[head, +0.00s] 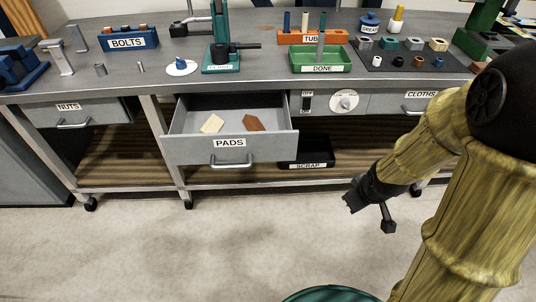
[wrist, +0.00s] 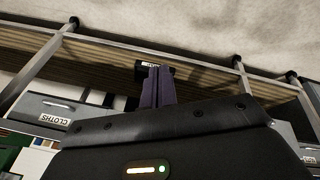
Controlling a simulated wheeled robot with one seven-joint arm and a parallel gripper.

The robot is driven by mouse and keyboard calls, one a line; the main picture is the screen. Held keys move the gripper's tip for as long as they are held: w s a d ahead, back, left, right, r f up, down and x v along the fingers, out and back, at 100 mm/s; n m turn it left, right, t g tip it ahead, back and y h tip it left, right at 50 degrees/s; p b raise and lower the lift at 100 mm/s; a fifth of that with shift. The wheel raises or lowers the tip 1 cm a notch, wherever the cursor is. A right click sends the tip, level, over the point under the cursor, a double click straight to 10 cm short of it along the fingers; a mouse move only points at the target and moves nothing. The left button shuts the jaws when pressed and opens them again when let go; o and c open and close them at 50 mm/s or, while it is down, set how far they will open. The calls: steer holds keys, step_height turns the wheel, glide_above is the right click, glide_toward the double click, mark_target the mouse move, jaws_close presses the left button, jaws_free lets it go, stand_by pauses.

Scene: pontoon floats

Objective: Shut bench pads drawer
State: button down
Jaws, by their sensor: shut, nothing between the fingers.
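The pads drawer (head: 229,150) stands pulled out from the front of the grey bench in the head view. Its front carries a PADS label and a bar handle (head: 231,162). Inside lie a pale pad (head: 212,124) and a brown pad (head: 254,123). My gripper (head: 352,202) is in front of the bench, low and to the right of the drawer, apart from it. In the wrist view my gripper's fingers (wrist: 157,86) are together with nothing between them.
The nuts drawer (head: 72,112) and cloths drawer (head: 410,104) are closed on either side. A black scrap bin (head: 307,152) sits on the lower shelf right of the pads drawer. The floor (head: 130,245) before the bench is clear. Tools and trays cover the bench top.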

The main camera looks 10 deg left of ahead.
steer(key=w+a+f+n+t+y+p, duration=0.1)
steer(key=w+a+f+n+t+y, duration=0.1)
steer(key=w+a+f+n+y, duration=0.75)
steer(key=s+a+r+n+t+y+p, duration=0.1)
steer(key=s+a+r+n+t+y, duration=0.2)
steer(key=a+n, duration=0.4)
steer(key=shift+s+a+r+n+y+p, duration=0.45)
steer(key=shift+r+n+y, duration=0.7)
steer(key=shift+n, duration=1.7)
steer(key=shift+d+f, duration=0.1)
steer(key=shift+f, duration=0.15)
